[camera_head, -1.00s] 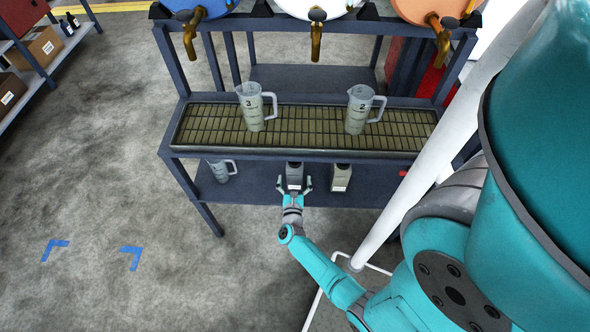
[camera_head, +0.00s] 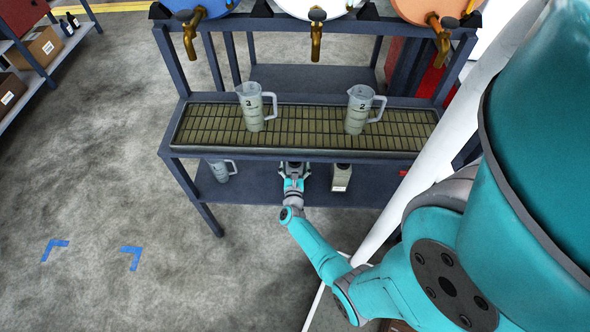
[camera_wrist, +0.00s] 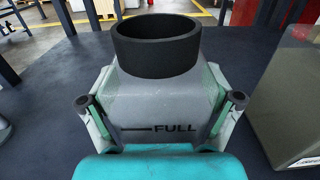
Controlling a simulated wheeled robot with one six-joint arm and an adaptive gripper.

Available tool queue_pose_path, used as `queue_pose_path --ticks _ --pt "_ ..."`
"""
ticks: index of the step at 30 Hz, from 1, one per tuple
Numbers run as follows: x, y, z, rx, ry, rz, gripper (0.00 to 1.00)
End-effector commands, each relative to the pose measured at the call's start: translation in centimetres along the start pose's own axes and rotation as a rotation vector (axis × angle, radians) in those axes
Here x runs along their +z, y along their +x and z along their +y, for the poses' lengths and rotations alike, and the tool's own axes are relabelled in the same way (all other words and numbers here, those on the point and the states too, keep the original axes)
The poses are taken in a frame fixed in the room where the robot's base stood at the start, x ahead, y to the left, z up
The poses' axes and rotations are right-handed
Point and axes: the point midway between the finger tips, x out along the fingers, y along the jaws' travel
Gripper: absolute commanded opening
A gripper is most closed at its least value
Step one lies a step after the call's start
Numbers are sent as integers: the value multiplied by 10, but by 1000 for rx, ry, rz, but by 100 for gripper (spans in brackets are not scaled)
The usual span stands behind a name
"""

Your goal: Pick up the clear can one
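A grey translucent can (camera_wrist: 160,98) with a wide black neck and a "FULL" line stands upright on the lower shelf. It fills the middle of the wrist view. My gripper (camera_wrist: 160,105) has one finger on each side of it, close to its walls, and looks open; I cannot tell whether the pads touch. In the head view my gripper (camera_head: 293,172) reaches under the grate, and it and the rack hide most of this can. No number shows on the can's visible face.
A second can (camera_head: 341,178) stands close on the right, also in the wrist view (camera_wrist: 292,100). A jug (camera_head: 221,170) is on the shelf at left. Jugs marked 3 (camera_head: 252,108) and 2 (camera_head: 358,110) stand on the grate (camera_head: 305,128) above. Rack posts flank the shelf.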

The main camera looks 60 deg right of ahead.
Motion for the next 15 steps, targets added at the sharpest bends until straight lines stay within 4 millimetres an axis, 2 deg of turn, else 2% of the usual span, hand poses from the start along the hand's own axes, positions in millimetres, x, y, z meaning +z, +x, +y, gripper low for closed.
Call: queue_pose_path --ticks 1,8,9,15 --pt "0 0 0 0 0 0 68" --pt "0 0 0 0 0 0 10" --pt "0 0 0 0 0 0 7" --pt "0 0 0 0 0 -1 7"
